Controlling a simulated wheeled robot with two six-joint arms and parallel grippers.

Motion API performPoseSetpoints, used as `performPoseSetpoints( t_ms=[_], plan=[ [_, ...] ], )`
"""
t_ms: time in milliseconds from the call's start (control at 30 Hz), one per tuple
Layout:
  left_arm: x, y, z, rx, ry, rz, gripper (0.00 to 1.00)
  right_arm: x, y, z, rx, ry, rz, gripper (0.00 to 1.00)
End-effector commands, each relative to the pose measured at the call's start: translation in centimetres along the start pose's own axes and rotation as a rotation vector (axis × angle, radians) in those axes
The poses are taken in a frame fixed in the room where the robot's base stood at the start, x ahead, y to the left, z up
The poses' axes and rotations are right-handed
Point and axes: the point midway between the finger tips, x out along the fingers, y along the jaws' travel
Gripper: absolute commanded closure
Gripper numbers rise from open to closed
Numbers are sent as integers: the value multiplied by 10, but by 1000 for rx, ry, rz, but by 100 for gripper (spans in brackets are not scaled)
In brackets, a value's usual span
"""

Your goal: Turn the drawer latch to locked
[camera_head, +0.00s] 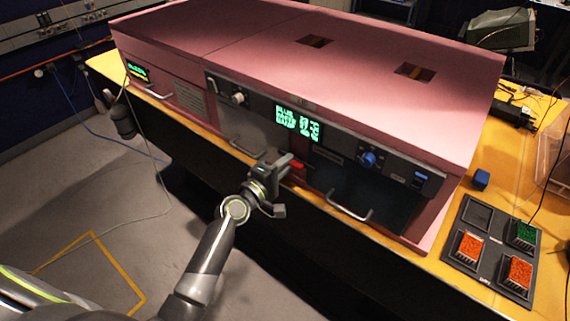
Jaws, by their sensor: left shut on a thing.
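The drawer latch (298,164) is a small red piece on the front of the pink enclosure, between the two drawer fronts. Only part of it shows beside my gripper, so I cannot tell its exact turn. My left gripper (287,164) is at the latch and shut on it. The fingers cover part of it. A left drawer front (238,122) and a darker right drawer front (365,190) each have a bar handle, and both look closed. My right gripper is not in view.
The pink enclosure (230,40) stands on a yellow bench. Its front panel carries a green display (298,122) and a blue knob (369,159). A dark tray (490,240) and a blue cube (481,179) are at right.

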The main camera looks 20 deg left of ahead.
Motion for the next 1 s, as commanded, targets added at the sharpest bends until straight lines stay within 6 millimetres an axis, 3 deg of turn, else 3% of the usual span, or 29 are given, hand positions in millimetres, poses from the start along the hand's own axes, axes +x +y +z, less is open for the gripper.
performPoseSetpoints(
  t_ms=[167, 567, 767, 1000],
  plan=[
    [0, -1, 0, -2, 0, -2, 67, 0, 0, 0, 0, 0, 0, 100],
    [-9, -2, 0, 1, 0, -2, 67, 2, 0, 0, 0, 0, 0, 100],
    [-43, -3, -1, 3, 2, -3, 67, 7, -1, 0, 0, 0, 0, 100],
    [-96, -4, 0, 2, 0, -5, 67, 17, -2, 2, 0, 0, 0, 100]
  ],
)
